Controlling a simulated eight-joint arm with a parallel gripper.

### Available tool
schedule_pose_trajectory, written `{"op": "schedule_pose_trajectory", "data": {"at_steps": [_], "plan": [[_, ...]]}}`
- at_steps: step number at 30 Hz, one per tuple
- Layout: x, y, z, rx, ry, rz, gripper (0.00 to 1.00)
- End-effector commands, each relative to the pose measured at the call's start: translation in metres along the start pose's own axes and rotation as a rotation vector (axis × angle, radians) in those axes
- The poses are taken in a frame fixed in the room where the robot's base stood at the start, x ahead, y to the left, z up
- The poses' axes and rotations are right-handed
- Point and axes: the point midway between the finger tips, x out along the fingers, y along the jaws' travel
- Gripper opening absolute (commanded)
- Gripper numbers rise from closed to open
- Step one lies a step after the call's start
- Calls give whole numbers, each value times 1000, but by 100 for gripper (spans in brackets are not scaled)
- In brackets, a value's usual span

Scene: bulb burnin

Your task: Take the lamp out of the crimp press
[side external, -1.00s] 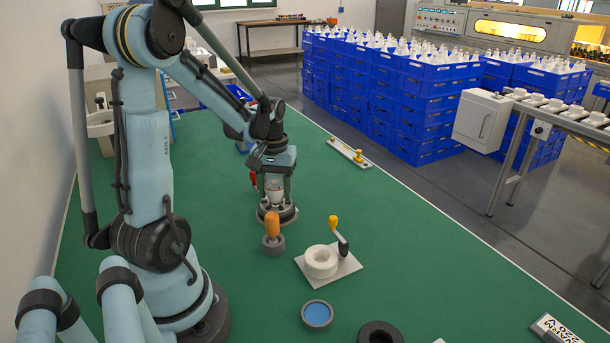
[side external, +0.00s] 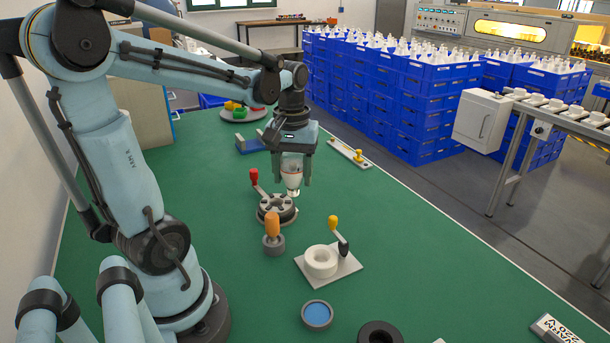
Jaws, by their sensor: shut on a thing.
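The lamp (side external: 292,177) is a whitish bulb with a narrow lower end, held upright between the fingers of my gripper (side external: 291,172). My gripper is shut on it and hangs above and slightly right of the crimp press. The crimp press (side external: 271,212) is a dark round base with a grey ring on top and a lever with a red knob (side external: 254,174) at its left. The lamp's lower end appears clear of the press. The upper part of the lamp is partly hidden by my gripper.
An orange-handled tool (side external: 272,228) stands just in front of the press. A white ring on a plate (side external: 321,261) with a yellow-knobbed lever is to the right. A blue pad dish (side external: 317,315) is nearer. Behind are a yellow-knobbed strip (side external: 349,153) and a blue block (side external: 250,143).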

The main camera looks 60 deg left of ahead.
Motion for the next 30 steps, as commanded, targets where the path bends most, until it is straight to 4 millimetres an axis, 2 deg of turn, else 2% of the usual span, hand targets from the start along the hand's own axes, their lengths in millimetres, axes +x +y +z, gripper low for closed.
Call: {"op": "schedule_pose_trajectory", "data": {"at_steps": [3, 9, 30], "plan": [[-12, 14, 14, 5, 0, 0, 26], [-23, 26, 25, 1, 0, 0, 26], [-61, 28, 27, -1, 0, 0, 26]]}}
